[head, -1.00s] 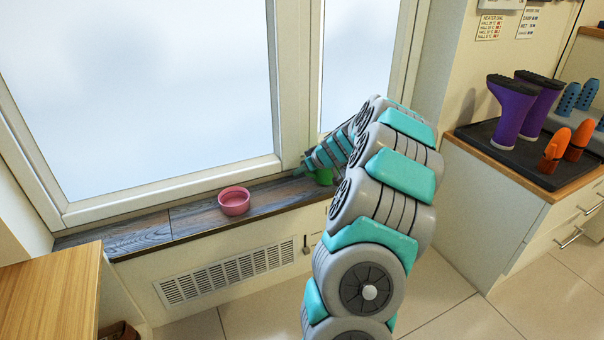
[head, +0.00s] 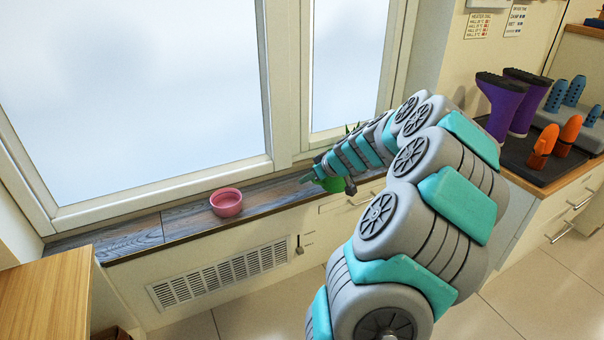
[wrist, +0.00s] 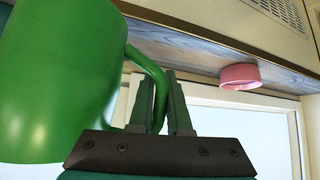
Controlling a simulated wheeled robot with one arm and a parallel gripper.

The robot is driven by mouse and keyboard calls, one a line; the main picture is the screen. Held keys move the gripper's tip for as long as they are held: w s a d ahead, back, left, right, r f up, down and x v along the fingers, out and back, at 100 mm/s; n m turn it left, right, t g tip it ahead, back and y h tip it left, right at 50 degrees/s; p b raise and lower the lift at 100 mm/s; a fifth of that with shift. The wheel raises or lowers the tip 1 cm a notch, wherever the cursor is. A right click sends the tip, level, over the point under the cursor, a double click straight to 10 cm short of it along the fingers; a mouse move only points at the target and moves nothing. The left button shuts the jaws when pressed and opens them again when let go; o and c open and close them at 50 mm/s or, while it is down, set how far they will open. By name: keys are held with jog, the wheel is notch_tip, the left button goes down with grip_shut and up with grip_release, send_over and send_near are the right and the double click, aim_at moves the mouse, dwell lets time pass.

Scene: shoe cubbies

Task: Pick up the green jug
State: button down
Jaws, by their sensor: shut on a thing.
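The green jug (head: 334,185) shows in the head view at the window sill, partly hidden behind my arm. In the wrist view the jug (wrist: 55,80) fills the left side, with its handle running between my gripper's fingers. My gripper (wrist: 160,88) is shut on that handle. In the head view the gripper (head: 311,177) is at the jug's left, mostly covered by the arm. I cannot tell whether the jug's base touches the sill.
A pink bowl (head: 226,202) stands on the wooden sill (head: 180,222), left of the jug. The window rises behind. At right, a counter holds a black tray (head: 522,158) with purple boots (head: 503,100).

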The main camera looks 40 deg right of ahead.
jog(key=s+a, duration=0.1)
jog(key=s, duration=0.5)
jog(key=shift+s+r, duration=0.2)
jog(key=shift+r, duration=0.1)
jog(key=shift+s+a, duration=0.1)
jog(key=shift+a, duration=0.05)
dwell(2.4)
